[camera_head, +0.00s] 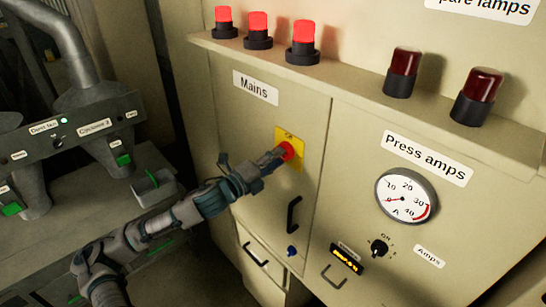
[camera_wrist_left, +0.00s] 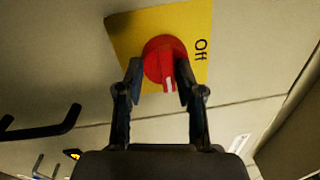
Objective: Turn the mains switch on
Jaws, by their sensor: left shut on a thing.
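The mains switch is a red rotary knob (camera_head: 287,151) on a yellow plate (camera_head: 297,141), below the "Mains" label (camera_head: 256,87) on the cream cabinet door. My left gripper (camera_head: 276,156) reaches it from the lower left, its fingertips at the knob. In the left wrist view, the two fingers of the left gripper (camera_wrist_left: 160,80) are shut on the red knob (camera_wrist_left: 165,52), one on each side. A white mark on the knob points down in that view. The word "Off" stands to the knob's right on the yellow plate (camera_wrist_left: 190,18). My right gripper is not in view.
A black door handle (camera_head: 293,215) is right below the switch. Three bright red lamps (camera_head: 258,30) and two dark red lamps (camera_head: 403,72) stand on the ledge above. A gauge (camera_head: 406,197) and a black selector (camera_head: 378,248) are to the right. Grey machinery (camera_head: 75,135) fills the left.

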